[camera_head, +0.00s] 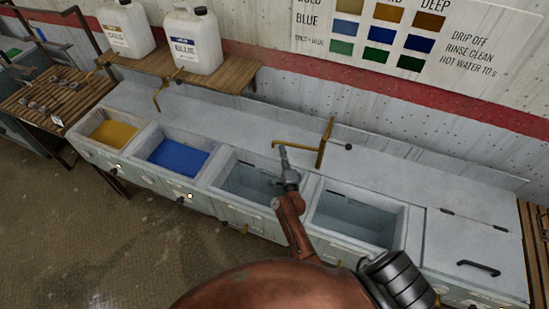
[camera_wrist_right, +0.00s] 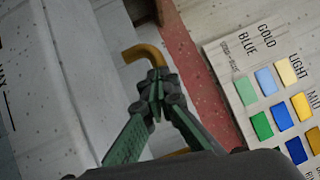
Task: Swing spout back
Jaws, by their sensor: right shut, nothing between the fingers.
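The brass spout (camera_head: 298,147) runs left from an upright brass post (camera_head: 326,140) at the back ledge of the sink unit, near the third basin. A short dark-tipped lever sticks out right of the post. My right gripper (camera_head: 283,151) is shut and empty, with its tips close to the spout's left part. In the right wrist view the shut fingers (camera_wrist_right: 154,88) are just below a hooked brass end (camera_wrist_right: 145,53). More brass shows low behind the fingers. I cannot tell whether the fingers touch the spout. My left gripper is not in view.
The sink unit holds a yellow-filled basin (camera_head: 113,132), a blue-filled basin (camera_head: 178,158) and two greyish basins, with a lidded section (camera_head: 475,248) at right. Two white jugs (camera_head: 193,42) stand on a wooden shelf (camera_head: 232,76). A colour chart (camera_head: 400,30) is on the wall.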

